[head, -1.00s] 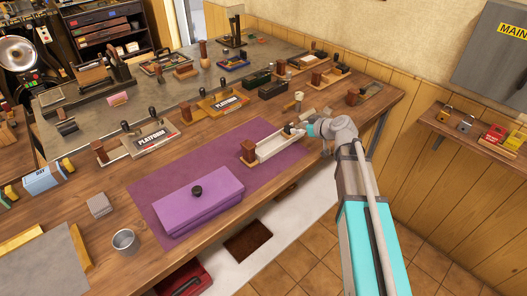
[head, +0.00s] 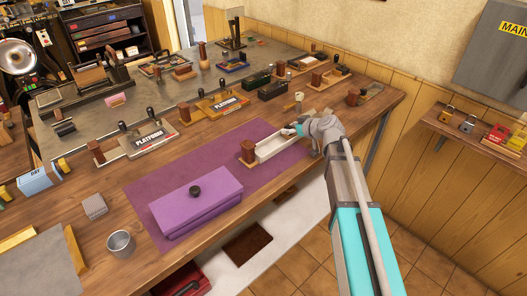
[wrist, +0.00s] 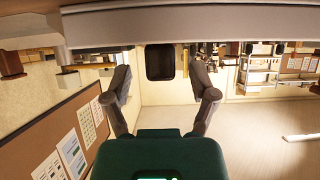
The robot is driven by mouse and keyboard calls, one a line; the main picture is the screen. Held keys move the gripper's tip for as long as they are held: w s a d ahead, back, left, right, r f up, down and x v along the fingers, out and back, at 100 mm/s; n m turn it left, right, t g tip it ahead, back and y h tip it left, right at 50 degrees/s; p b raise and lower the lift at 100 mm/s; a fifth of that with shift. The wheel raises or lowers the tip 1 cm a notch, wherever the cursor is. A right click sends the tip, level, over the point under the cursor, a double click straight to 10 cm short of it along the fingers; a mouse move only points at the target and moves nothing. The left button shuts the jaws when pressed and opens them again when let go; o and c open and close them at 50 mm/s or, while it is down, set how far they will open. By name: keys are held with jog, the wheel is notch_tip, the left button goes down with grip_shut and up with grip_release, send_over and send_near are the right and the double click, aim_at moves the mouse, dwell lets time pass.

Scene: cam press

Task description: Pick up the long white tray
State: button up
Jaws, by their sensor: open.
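The long white tray (head: 274,148) lies on the back right part of the purple mat (head: 255,178) in the head view, with a brown wooden block (head: 248,153) at its left end. My gripper (head: 297,130) is at the tray's right end, and the wrist hides that end. In the wrist view my gripper (wrist: 160,80) has its two dark fingers spread wide. A dark block (wrist: 160,62) shows between and beyond the fingers, below a long pale edge (wrist: 230,30) that may be the tray. I cannot tell whether the fingers touch anything.
A purple lidded box (head: 196,205) stands on the mat's front left. A metal mug (head: 121,243) and a grey block (head: 94,206) stand left of the mat. The mat between box and tray is clear.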

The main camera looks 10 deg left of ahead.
jog(key=shift+w+a+f, duration=0.1)
jog(key=shift+w+a, duration=0.05)
dwell(0.4)
grip_shut()
